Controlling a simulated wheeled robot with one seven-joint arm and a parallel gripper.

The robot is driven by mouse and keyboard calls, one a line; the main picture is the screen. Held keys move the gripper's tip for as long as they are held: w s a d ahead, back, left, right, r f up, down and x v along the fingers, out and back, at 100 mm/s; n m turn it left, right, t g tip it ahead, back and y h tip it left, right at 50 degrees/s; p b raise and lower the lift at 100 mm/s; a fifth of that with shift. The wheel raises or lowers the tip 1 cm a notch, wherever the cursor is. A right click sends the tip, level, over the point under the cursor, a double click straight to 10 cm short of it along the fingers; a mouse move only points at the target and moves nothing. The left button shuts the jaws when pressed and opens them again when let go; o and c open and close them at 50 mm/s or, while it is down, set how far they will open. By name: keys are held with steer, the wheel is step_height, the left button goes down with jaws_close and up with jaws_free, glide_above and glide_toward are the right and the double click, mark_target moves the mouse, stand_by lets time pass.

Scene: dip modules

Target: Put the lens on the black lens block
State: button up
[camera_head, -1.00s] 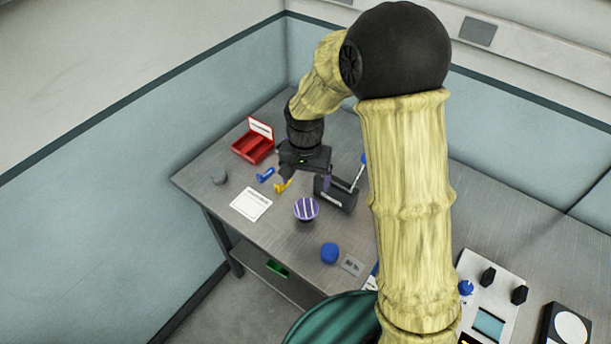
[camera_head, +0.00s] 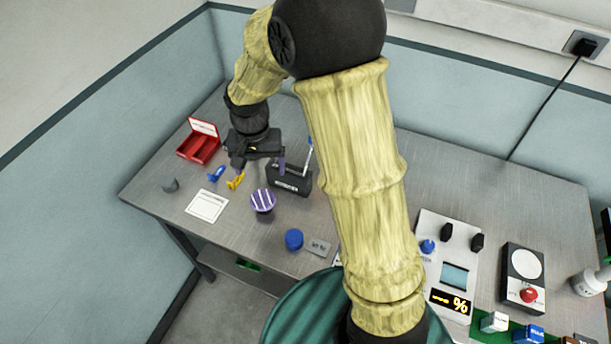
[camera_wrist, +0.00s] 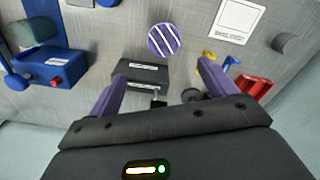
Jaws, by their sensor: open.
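A black block (camera_head: 288,182) with a white label stands on the grey table; it also shows in the wrist view (camera_wrist: 142,74) near the left finger. I take it for the lens block. My gripper (camera_head: 259,163) is just behind and left of it, pointing down, and its purple fingers are spread apart in the wrist view (camera_wrist: 163,76). A small dark round thing (camera_wrist: 191,95) lies by the right finger in the wrist view. I cannot tell whether it is the lens. The gap between the fingers shows no held object.
A purple striped round thing (camera_head: 263,201), a yellow piece (camera_head: 236,182), a blue piece (camera_head: 217,173), a white card (camera_head: 207,206) and a red tray (camera_head: 199,149) surround the gripper. A blue box (camera_wrist: 55,68) with a red button is at left in the wrist view.

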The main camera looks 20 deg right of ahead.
steer(key=s+d+r+n+t, duration=0.2)
steer(key=s+d+r, duration=0.1)
steer(key=s+d, duration=0.9)
steer(key=shift+d+r+n, duration=0.25)
steer(key=shift+d+n, duration=0.15)
steer(key=shift+s+a, duration=0.1)
steer(key=shift+s, duration=0.05)
steer(key=shift+c, duration=0.4)
